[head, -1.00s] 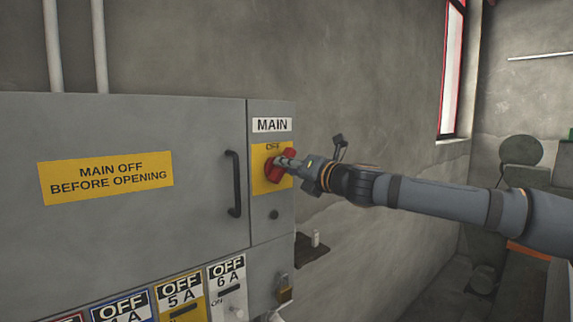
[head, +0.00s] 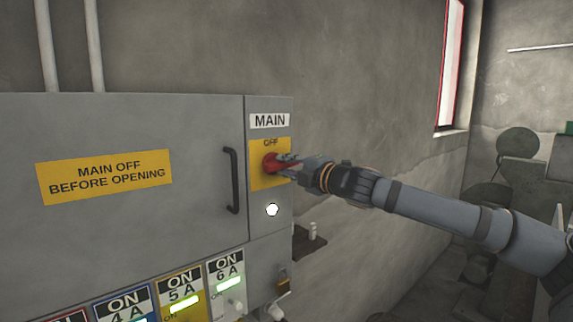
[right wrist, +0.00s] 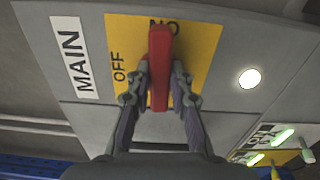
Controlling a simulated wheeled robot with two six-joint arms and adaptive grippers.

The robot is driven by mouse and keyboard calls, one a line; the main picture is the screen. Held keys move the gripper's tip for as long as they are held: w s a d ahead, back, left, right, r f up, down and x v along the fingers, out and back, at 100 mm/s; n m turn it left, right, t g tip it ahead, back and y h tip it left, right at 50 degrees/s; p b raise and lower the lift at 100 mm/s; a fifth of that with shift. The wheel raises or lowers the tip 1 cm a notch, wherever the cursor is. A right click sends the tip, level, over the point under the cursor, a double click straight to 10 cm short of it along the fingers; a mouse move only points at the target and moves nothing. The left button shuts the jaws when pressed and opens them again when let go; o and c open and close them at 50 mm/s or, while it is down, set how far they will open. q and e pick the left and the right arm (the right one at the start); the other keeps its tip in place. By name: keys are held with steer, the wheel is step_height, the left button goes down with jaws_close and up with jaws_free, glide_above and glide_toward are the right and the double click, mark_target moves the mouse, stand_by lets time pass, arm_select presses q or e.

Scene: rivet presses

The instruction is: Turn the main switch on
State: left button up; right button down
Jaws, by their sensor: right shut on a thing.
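The main switch (head: 269,163) is a red handle on a yellow plate under the MAIN label, on the right part of the grey cabinet. In the right wrist view the red handle (right wrist: 160,62) runs across the plate, its far end at the ON marking and away from OFF. My right gripper (head: 286,161) is shut on it, with one finger on each side, as the right wrist view shows (right wrist: 160,82). The round lamp (head: 272,210) below the plate is lit white. My left gripper is not in view.
The cabinet door (head: 120,130) has a black handle (head: 232,181) left of the switch. Below, several breaker labels read ON, with lit green indicators (head: 185,304). A padlock (head: 283,285) hangs at the lower right. A small shelf (head: 308,243) juts from the wall below my arm.

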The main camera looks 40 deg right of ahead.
steer(key=shift+f+m, duration=0.15)
steer(key=shift+m, duration=0.35)
steer(key=c, duration=1.2)
jaws_free()
steer(key=shift+d+r, duration=0.2)
steer(key=shift+r, duration=0.5)
steer(key=shift+o, duration=0.5)
steer(key=r, duration=0.3)
steer(key=shift+w+d+r, duration=0.35)
steer(key=shift+r, duration=0.05)
steer(key=r, duration=0.4)
steer(key=shift+s+a, duration=0.3)
steer(key=shift+c, duration=0.5)
steer(key=shift+d+r, duration=0.15)
steer(key=shift+r, duration=0.25)
